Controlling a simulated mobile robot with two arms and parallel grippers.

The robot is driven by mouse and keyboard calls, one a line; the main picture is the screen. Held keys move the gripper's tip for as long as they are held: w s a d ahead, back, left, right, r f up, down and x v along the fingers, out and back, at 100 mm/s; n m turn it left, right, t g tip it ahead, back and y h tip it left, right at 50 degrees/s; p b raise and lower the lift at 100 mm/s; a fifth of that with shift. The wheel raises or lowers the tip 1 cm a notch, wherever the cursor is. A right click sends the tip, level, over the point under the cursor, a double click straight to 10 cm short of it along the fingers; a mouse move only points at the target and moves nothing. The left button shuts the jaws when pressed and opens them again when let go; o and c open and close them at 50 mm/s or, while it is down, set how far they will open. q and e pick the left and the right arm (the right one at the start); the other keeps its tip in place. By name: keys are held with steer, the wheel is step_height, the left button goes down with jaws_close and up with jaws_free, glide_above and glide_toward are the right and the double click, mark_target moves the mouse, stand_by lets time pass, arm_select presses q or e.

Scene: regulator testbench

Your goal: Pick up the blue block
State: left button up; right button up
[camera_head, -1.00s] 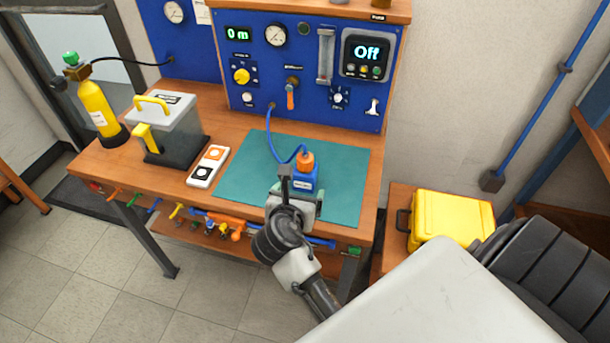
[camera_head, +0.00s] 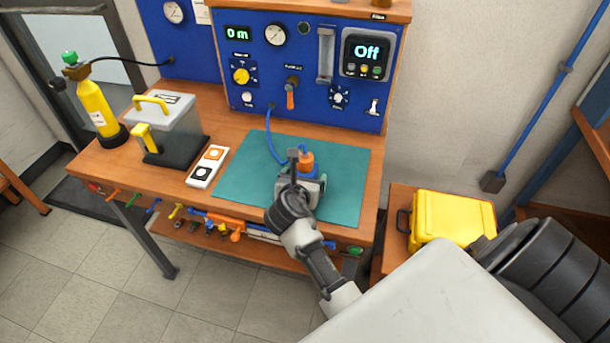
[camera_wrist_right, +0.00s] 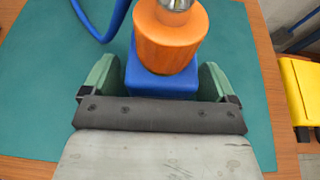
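The blue block (camera_head: 311,173) with an orange cylindrical top stands on the green mat (camera_head: 243,180) of the bench. A blue hose runs from its top to the panel. My right gripper (camera_head: 302,184) is at the block, reaching from the front and hiding most of it. In the right wrist view the blue block (camera_wrist_right: 160,82) sits between the two green fingers of my right gripper (camera_wrist_right: 160,88). The fingers are spread on either side of it, and I see no clear grip. My left gripper is not in view.
A blue panel (camera_head: 262,98) with gauges and a display reading "Off" stands behind the mat. A grey box with yellow handles (camera_head: 170,128) and a white two-button box (camera_head: 207,166) are to the left. A yellow case (camera_head: 452,218) stands to the right.

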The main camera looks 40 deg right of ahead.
steer(key=c, duration=1)
steer(key=shift+c, duration=0.6)
steer(key=shift+r, duration=0.1)
